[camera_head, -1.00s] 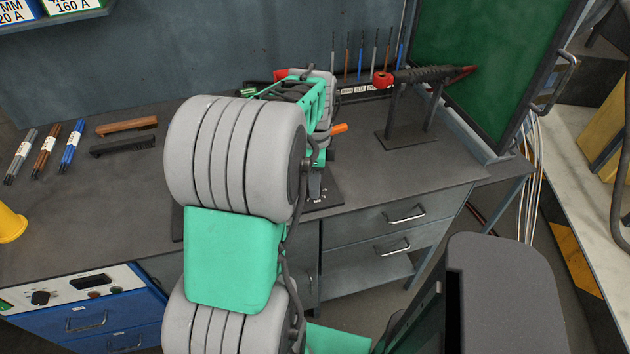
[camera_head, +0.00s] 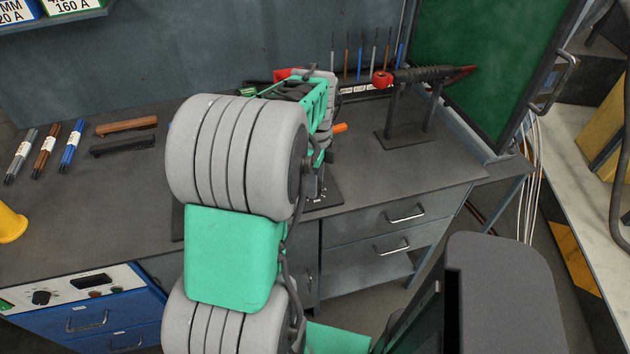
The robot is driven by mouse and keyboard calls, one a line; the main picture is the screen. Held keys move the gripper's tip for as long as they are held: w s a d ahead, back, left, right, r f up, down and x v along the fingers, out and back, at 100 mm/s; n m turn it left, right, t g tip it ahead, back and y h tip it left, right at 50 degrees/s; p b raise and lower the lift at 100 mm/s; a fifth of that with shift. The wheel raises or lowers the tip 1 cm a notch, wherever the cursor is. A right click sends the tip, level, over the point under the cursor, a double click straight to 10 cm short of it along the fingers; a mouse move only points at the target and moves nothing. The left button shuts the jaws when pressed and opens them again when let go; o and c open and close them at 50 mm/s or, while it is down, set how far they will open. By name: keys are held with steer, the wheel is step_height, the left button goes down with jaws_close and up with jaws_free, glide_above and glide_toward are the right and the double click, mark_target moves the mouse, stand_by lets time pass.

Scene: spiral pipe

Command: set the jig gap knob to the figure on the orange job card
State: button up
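A dark base plate (camera_head: 328,192) on the bench, perhaps the jig's, shows beside my arm. An orange piece (camera_head: 340,127) sticks out to the right of my wrist. My arm covers most of what stands there, and I cannot make out the gap knob. I cannot make out an orange job card in this view. My gripper end (camera_head: 312,98) is over the back middle of the bench, behind my large grey and green arm links. Its fingertips are hidden, so I cannot tell whether they are open or touching anything.
A welding torch (camera_head: 425,75) rests on a stand at right, before a green screen (camera_head: 485,60). Marked rod bundles (camera_head: 45,152) and brushes (camera_head: 125,137) lie at left, near a yellow cone (camera_head: 11,224). The bench right of my arm is mostly clear.

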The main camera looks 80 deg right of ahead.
steer(key=o, duration=0.4)
steer(key=r, duration=0.7)
steer(key=shift+d+r, duration=0.2)
steer(key=shift+r, duration=0.2)
steer(key=shift+s, duration=0.1)
